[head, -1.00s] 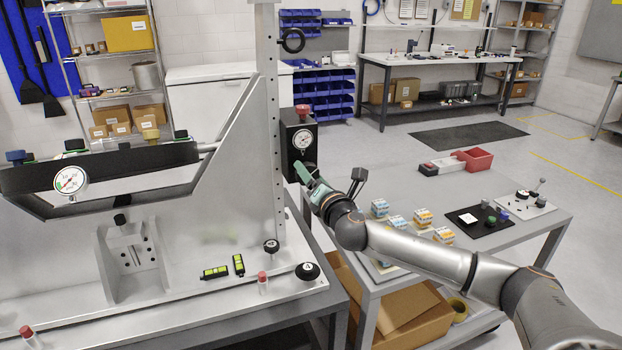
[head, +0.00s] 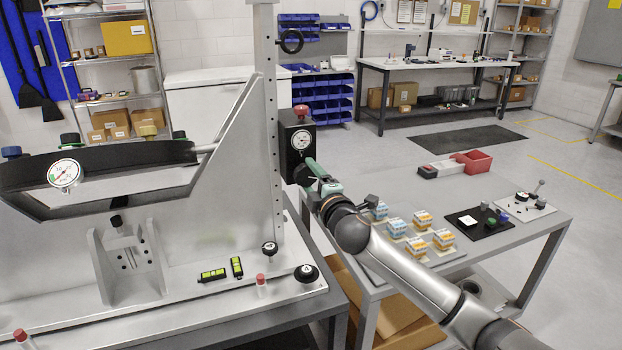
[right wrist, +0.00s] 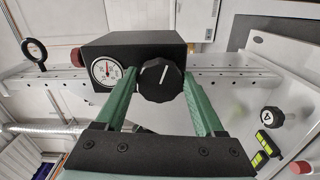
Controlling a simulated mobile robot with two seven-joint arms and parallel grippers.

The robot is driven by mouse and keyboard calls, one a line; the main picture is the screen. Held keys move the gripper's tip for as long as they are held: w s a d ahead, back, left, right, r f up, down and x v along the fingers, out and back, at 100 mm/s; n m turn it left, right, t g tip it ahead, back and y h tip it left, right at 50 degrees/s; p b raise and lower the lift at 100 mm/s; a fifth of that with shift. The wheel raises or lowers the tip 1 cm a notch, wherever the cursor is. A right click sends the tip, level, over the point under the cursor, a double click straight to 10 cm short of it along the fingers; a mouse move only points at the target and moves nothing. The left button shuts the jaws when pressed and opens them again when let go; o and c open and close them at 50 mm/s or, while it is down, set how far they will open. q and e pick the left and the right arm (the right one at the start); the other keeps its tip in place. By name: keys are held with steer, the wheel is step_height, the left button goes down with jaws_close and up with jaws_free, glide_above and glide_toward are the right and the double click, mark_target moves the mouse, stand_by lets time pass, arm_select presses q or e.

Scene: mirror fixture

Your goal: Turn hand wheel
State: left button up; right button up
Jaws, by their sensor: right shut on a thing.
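The hand wheel (right wrist: 162,82) is a black scalloped knob with a white line on its face, on the front of a black box (head: 297,140). In the right wrist view the line is near upright, leaning slightly right. My right gripper (right wrist: 160,78) has green fingers on either side of the knob and is shut on it. In the head view the right gripper (head: 309,170) reaches the box from the right and its fingers hide part of the knob (head: 299,176). My left gripper is not in view.
A dial gauge (right wrist: 106,71) sits beside the knob on the box, with a red knob (head: 302,112) above. The box is on a perforated metal post (head: 271,190). A grey table (head: 480,185) with small blocks and trays stands right, under my arm.

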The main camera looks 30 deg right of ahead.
steer(key=m, duration=0.4)
steer(key=shift+f, duration=0.1)
steer(key=m+p, duration=0.1)
steer(key=m, duration=0.1)
steer(key=shift+m, duration=0.3)
steer(key=m+p, duration=0.1)
steer(key=m, duration=0.2)
steer(key=shift+a+m, duration=0.15)
steer(key=shift+m, duration=0.15)
steer(key=m+p, duration=0.1)
steer(key=m, duration=0.3)
steer(key=shift+f, duration=0.15)
steer(key=shift+a+m+p, duration=0.1)
steer(key=shift+m+p, duration=0.2)
steer(key=o, duration=1.4)
steer(key=shift+c, duration=0.2)
